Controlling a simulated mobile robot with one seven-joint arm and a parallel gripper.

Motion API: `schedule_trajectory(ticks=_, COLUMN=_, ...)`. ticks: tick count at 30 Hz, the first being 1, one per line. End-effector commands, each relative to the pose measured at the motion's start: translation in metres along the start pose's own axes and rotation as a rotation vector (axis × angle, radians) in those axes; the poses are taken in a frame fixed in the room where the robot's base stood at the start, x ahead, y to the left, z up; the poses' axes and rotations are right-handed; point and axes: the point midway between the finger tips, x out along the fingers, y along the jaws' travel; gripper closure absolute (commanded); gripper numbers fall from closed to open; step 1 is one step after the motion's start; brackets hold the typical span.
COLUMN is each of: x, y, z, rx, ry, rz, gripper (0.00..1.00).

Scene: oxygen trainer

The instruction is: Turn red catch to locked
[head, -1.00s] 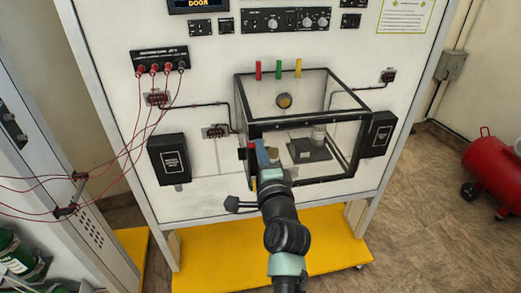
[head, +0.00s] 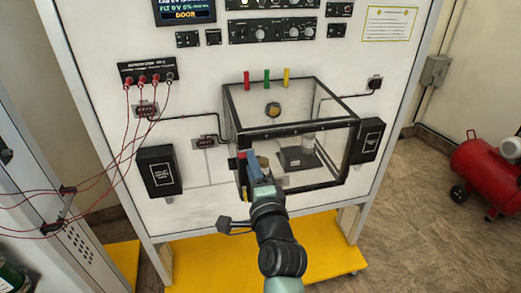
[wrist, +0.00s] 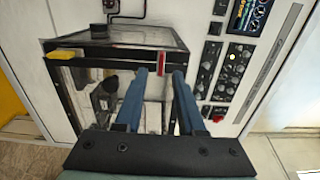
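The red catch (head: 242,156) is at the upper part of the left front edge of the clear, black-framed box (head: 305,127) on the white panel. In the wrist view the red catch (wrist: 161,63) is a small upright red bar between the tips of my blue fingers. My gripper (head: 252,166) is at this edge; it also shows in the wrist view (wrist: 159,72). It is open, with one finger on each side of the catch. I cannot tell whether either finger touches it. In the head view my fingers partly hide the catch.
A yellow block (wrist: 65,53) is on the same box edge, away from my fingers. Red, green and yellow tabs stand above the box. Black boxes (head: 159,172) (head: 367,140) flank it. Red cables (head: 122,150) hang left; a red tank (head: 483,165) stands right.

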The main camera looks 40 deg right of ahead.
Motion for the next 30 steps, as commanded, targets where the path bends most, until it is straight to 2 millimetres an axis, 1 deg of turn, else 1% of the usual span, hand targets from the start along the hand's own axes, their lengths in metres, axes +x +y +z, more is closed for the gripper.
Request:
schedule_trajectory(ticks=1, x=-0.009, y=0.001, z=0.001, rx=-0.004, ry=-0.003, rz=0.001, gripper=0.61)
schedule_trajectory(ticks=9, x=-0.057, y=0.003, z=0.000, rx=-0.005, ry=-0.002, rz=0.001, gripper=0.61)
schedule_trajectory(ticks=16, x=-0.091, y=0.003, z=-0.001, rx=-0.004, ry=-0.001, rz=0.001, gripper=0.61)
schedule_trajectory(ticks=18, x=-0.098, y=0.002, z=-0.001, rx=-0.003, ry=0.000, rz=0.000, gripper=0.61)
schedule_trajectory(ticks=22, x=-0.106, y=0.001, z=0.000, rx=-0.001, ry=-0.001, rz=0.000, gripper=0.61)
schedule_trajectory(ticks=30, x=-0.109, y=0.000, z=0.000, rx=0.001, ry=0.000, rz=0.000, gripper=0.61)
